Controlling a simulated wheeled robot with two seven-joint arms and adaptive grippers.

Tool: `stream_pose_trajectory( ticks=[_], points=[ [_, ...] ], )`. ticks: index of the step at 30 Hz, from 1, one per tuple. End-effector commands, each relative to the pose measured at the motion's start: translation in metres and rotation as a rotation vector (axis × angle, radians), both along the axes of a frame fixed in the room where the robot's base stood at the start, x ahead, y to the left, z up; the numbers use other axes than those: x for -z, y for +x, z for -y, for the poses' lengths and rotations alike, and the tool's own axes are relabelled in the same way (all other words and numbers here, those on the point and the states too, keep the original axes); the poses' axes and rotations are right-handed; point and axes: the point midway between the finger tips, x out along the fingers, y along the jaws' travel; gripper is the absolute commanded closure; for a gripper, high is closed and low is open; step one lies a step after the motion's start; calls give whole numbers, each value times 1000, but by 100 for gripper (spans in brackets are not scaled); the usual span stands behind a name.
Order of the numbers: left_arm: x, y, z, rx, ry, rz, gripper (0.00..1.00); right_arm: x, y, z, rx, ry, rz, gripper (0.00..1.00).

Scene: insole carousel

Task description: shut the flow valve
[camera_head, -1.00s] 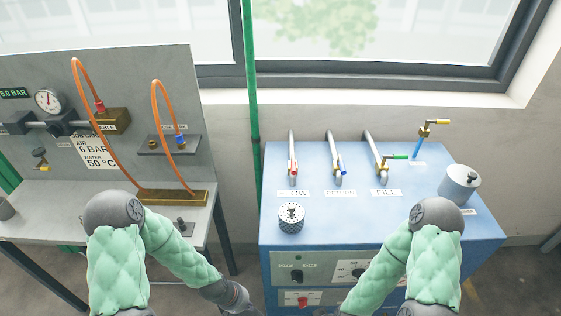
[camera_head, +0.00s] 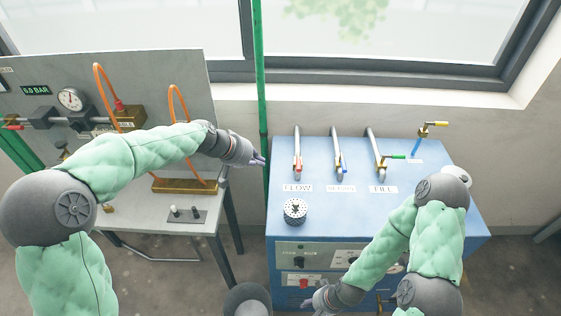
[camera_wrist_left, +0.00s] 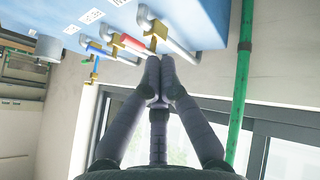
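The flow valve is the left pipe on the blue cabinet's top. Its red lever (camera_head: 298,167) is behind the FLOW label (camera_head: 297,188) in the head view and lies roughly along the pipe. My left gripper (camera_head: 261,160) is just left of this valve, at the cabinet's left edge. In the left wrist view, its fingertips (camera_wrist_left: 160,67) are together with nothing between them, close to the pipe and the red lever (camera_wrist_left: 134,43). I see no clear contact. My right gripper (camera_head: 315,302) is low in front of the cabinet; its fingers are too unclear to judge.
The blue cabinet (camera_head: 350,220) also carries a blue-lever return pipe (camera_head: 341,165), a green-lever fill pipe (camera_head: 392,157) and a perforated cup (camera_head: 295,211). A green vertical pipe (camera_head: 260,80) runs behind my left gripper. A grey bench (camera_head: 160,223) stands left.

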Motion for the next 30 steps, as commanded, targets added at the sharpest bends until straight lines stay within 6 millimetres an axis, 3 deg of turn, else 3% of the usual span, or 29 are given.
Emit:
stream_pose_trajectory(
  ticks=[18,24,30],
  points=[
    [80,40,50,2,1,-3,100,15,0,0,0,0,-1,54],
    [71,40,77,2,1,0,100,11,0,0,0,0,0,54],
    [69,40,88,0,0,-1,100,10,0,0,0,0,0,54]
  ],
)
